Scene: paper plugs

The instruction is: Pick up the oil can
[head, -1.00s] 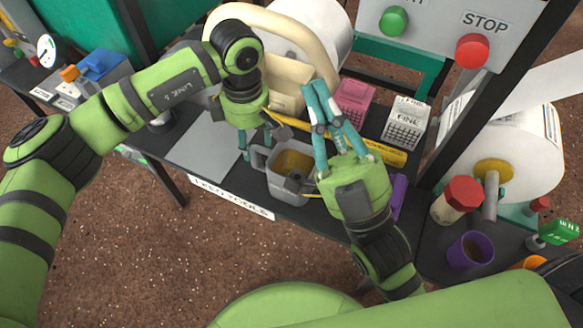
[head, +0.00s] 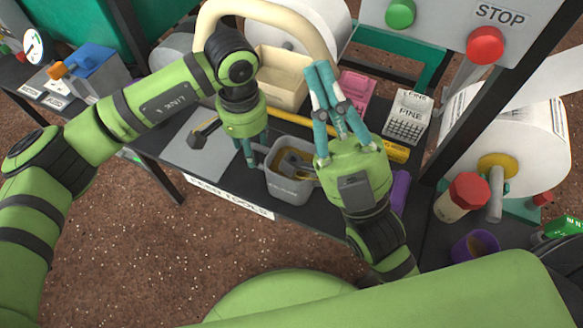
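I cannot pick out the oil can for certain. A grey container (head: 290,190) with a yellowish, dark inside stands near the bench's front edge. A dark-headed object (head: 206,132) lies on the pale grey plate to its left. My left gripper (head: 250,160) points down at the container's left side, its fingers close together; whether they touch or hold anything is hidden. My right gripper (head: 319,68) reaches over the bench to the right of the container, fingers pointing away and tips together, with nothing visible between them.
A yellow bar (head: 396,150) lies across the bench. A red-capped bottle (head: 461,197) and purple cup (head: 474,246) stand right. The pale plate (head: 198,158) has free room.

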